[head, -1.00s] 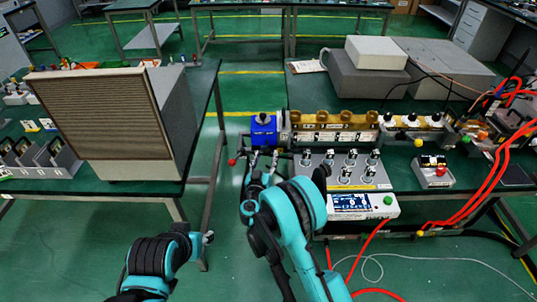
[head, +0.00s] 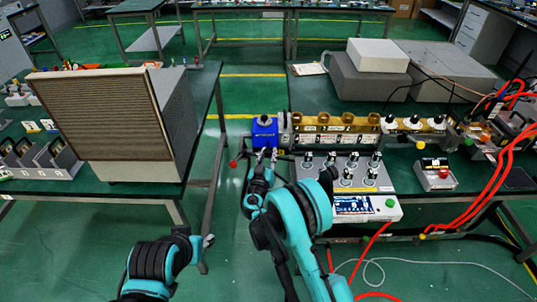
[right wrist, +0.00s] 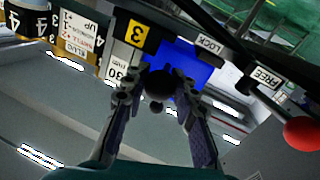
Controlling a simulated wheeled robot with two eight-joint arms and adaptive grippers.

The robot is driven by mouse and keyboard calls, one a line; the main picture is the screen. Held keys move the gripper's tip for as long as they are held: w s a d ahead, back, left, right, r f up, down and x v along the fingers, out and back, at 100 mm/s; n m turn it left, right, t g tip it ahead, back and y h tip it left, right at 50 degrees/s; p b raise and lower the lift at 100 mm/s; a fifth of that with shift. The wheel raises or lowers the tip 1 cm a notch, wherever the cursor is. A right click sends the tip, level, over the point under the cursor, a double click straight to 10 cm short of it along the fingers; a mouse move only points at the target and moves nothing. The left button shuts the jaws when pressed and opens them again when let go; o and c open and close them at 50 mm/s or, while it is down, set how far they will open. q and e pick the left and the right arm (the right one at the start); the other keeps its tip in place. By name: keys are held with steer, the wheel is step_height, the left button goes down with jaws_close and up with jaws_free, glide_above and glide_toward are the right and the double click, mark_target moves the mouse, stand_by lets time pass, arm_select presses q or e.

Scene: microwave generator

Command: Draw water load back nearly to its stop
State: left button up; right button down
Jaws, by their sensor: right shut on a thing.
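The water load (head: 264,130) is a blue box at the left end of the brass waveguide line (head: 335,128), overhanging the bench's left edge. My right gripper (head: 266,156) reaches it from the front. In the right wrist view its fingers (right wrist: 158,98) are shut on a dark round knob (right wrist: 158,82) in front of the blue face (right wrist: 186,62). Tags "LOCK" (right wrist: 208,44) and "FREE" (right wrist: 266,77) and a red ball (right wrist: 301,133) show to the right. My left gripper (head: 207,241) hangs low at lower left, away from the load; its jaw state is unclear.
A grey control panel (head: 312,187) with several posts and a white display unit (head: 385,211) stand right of my right arm. A large louvred cabinet (head: 100,115) stands on the left bench. A floor gap separates the benches. Red cables (head: 490,190) hang at right.

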steer(key=a, duration=0.4)
steer(key=shift+a, duration=0.1)
steer(key=c, duration=1.2)
jaws_free()
steer(key=shift+s, duration=0.1)
steer(key=s, duration=0.4)
steer(key=s+a, duration=0.1)
steer(key=s, duration=0.2)
steer(key=s+a, duration=0.1)
steer(key=s, duration=0.3)
steer(key=shift+s+a, duration=0.1)
steer(key=shift+s, duration=0.2)
